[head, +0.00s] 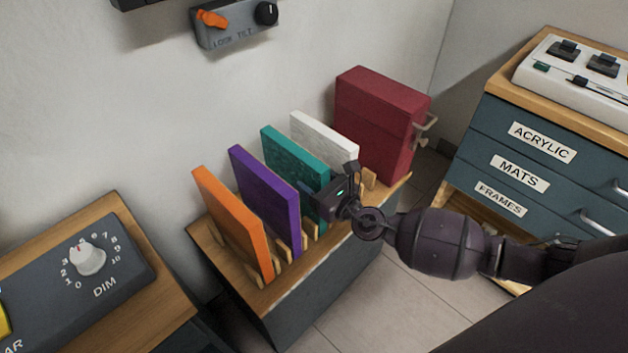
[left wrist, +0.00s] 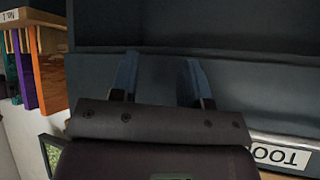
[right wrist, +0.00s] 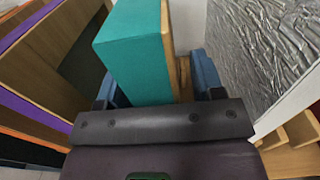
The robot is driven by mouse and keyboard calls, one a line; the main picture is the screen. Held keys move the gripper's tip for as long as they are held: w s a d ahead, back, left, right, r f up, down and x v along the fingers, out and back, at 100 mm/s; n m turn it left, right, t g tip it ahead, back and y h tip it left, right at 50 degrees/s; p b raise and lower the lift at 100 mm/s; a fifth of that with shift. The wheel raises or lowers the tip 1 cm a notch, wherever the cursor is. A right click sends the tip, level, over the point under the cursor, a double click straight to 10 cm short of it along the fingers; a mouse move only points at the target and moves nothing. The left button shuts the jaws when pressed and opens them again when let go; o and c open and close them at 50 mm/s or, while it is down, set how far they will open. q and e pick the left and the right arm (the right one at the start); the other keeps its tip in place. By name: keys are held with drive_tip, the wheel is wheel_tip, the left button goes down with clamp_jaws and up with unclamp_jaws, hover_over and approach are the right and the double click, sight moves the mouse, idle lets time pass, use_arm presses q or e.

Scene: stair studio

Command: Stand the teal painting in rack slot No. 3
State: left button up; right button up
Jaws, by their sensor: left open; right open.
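The teal painting (head: 293,158) stands upright in the wooden rack (head: 210,238), between the purple painting (head: 262,192) and the white painting (head: 322,135). My right gripper (head: 325,192) is at its near edge. In the right wrist view the teal painting (right wrist: 135,55) lies between the two blue fingers, which are open. I cannot tell whether either finger touches it. The painting's lower near part is partly hidden by the gripper. My left gripper (left wrist: 160,78) is open and empty in front of a dark cabinet (left wrist: 230,80). The slot numbers cannot be read in the head view.
An orange painting (head: 235,225) stands at the rack's left end, and a dark red box (head: 375,125) at its far right end. A drawer cabinet (head: 535,160) is at right, and a dimmer panel (head: 75,275) at lower left. The wall is close behind the rack.

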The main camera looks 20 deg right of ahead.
drive_tip(key=v, duration=1)
drive_tip(key=shift+s, duration=0.3)
drive_tip(key=shift+d+r, duration=0.1)
drive_tip(key=shift+d, duration=0.05)
